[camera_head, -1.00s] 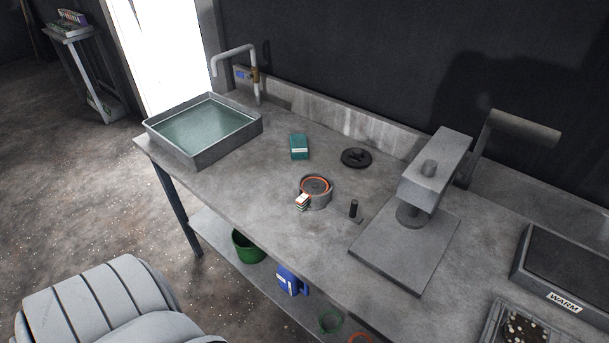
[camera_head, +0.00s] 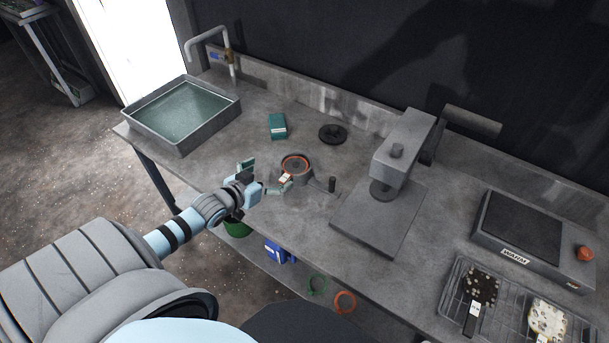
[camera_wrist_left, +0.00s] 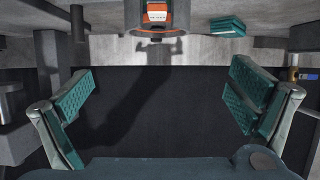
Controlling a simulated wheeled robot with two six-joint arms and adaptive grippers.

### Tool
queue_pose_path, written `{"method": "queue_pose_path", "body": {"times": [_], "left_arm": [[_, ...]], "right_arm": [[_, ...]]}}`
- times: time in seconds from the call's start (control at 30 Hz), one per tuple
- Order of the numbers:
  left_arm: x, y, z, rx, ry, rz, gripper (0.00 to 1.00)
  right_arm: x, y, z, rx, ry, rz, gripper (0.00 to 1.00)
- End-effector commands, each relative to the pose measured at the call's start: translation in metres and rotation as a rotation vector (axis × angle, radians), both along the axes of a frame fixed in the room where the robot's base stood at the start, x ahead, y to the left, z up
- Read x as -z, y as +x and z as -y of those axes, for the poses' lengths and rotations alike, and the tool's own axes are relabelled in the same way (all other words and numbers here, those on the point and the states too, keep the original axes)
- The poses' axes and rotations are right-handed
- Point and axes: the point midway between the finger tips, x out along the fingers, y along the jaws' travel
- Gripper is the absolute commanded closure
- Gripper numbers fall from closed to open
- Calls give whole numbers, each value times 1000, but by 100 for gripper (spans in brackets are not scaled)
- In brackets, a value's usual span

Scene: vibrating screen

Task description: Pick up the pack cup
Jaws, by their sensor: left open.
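The pack cup, which I take to be the round grey cup with an orange ring (camera_head: 297,164), stands on the bench in the head view. A small white-and-orange piece (camera_head: 286,179) is at its near side. In the left wrist view the cup (camera_wrist_left: 134,14) is at the top edge, partly cut off, with the white-and-orange piece (camera_wrist_left: 156,14) on it. My left gripper (camera_head: 264,178) is open and empty, to the left of the cup and apart from it. Its teal-padded fingers are spread wide in the left wrist view (camera_wrist_left: 162,92). My right gripper is not in view.
A teal box (camera_head: 277,126), a black disc (camera_head: 333,134) and a short dark post (camera_head: 332,185) lie around the cup. A water basin (camera_head: 160,139) is at the left. A press (camera_head: 395,160), a warming plate (camera_head: 530,262) and a wire tray (camera_head: 505,315) are at the right.

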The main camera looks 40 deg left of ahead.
Motion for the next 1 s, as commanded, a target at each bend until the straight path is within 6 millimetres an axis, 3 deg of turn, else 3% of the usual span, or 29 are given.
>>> {"method": "queue_pose_path", "body": {"times": [0.03,0.1,0.2,0.37,0.6,0.83,0.87,1.0], "left_arm": [[17,12,0,0,-3,6,0],[29,30,0,1,-2,5,0],[37,52,-1,0,-2,2,0],[42,70,-2,1,-1,-2,0],[67,106,-3,1,-1,-2,0],[64,111,-3,2,0,-4,0],[64,110,-3,3,1,-4,2],[64,110,-3,3,1,-4,24]], "right_arm": [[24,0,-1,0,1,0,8],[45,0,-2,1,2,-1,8],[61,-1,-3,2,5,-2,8],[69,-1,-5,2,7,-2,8],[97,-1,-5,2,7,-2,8],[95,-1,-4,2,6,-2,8],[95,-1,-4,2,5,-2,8],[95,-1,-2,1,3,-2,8]]}}
